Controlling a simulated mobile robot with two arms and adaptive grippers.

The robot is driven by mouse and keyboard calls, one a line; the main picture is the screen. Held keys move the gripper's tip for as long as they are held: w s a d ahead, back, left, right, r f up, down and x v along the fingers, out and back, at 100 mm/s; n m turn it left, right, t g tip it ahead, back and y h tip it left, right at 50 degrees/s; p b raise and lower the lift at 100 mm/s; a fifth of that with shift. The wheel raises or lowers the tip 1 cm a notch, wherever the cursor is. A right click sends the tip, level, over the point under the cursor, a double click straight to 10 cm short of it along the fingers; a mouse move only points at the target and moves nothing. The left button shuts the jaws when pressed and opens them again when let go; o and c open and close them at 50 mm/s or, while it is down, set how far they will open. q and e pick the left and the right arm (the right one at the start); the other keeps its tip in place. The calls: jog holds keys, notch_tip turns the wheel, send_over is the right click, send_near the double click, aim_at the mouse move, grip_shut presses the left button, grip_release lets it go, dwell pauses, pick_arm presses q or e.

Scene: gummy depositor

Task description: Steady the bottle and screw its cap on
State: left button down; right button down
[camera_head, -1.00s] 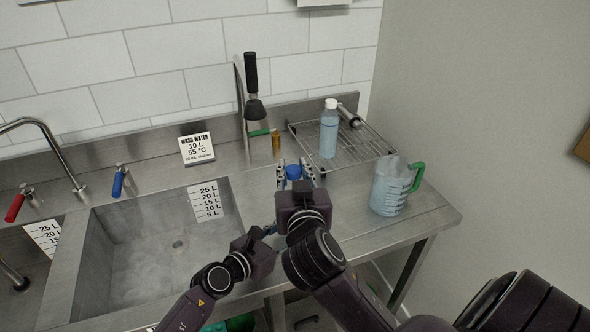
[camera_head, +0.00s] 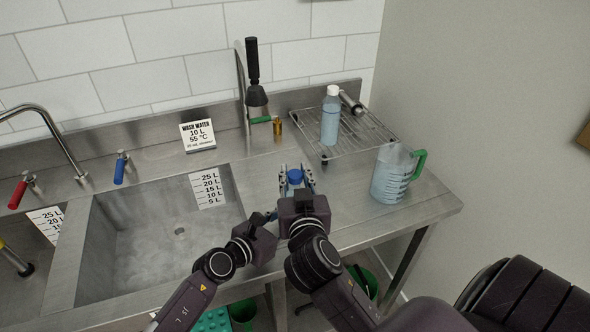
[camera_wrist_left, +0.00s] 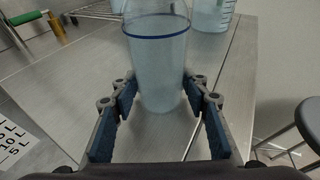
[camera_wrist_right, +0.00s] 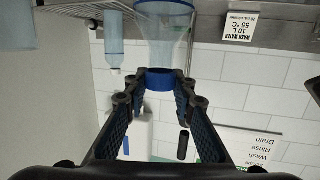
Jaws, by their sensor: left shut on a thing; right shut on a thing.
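The bottle (camera_wrist_left: 158,65) is clear, with a dark blue ring, and stands upright between the fingers of my left gripper (camera_wrist_left: 160,92) in the left wrist view. My left gripper is shut on its body. The blue cap (camera_wrist_right: 159,79) sits at the bottle's mouth in the right wrist view, where the bottle (camera_wrist_right: 165,35) shows inverted. My right gripper (camera_head: 296,178) is shut on the cap (camera_head: 295,175) from above. In the head view the right gripper hides most of the bottle. I cannot tell how far the cap is threaded.
A measuring jug (camera_head: 391,178) with a green handle stands to the right on the steel counter. Behind is a wire rack (camera_head: 360,140) with a white-capped bottle (camera_head: 331,115). The sink (camera_head: 150,220) is to the left, and a wash-water sign (camera_head: 198,135) stands behind it.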

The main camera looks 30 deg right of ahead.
aim_at(295, 183)
jog(key=shift+f, duration=0.15)
dwell(0.3)
jog(key=shift+f, duration=0.55)
jog(key=c, duration=1.5)
grip_release()
jog(key=shift+c, duration=0.2)
jog(key=v, duration=0.7)
jog(key=shift+s+a+r, duration=0.1)
jog(key=shift+s, duration=0.15)
jog(key=shift+o, duration=0.2)
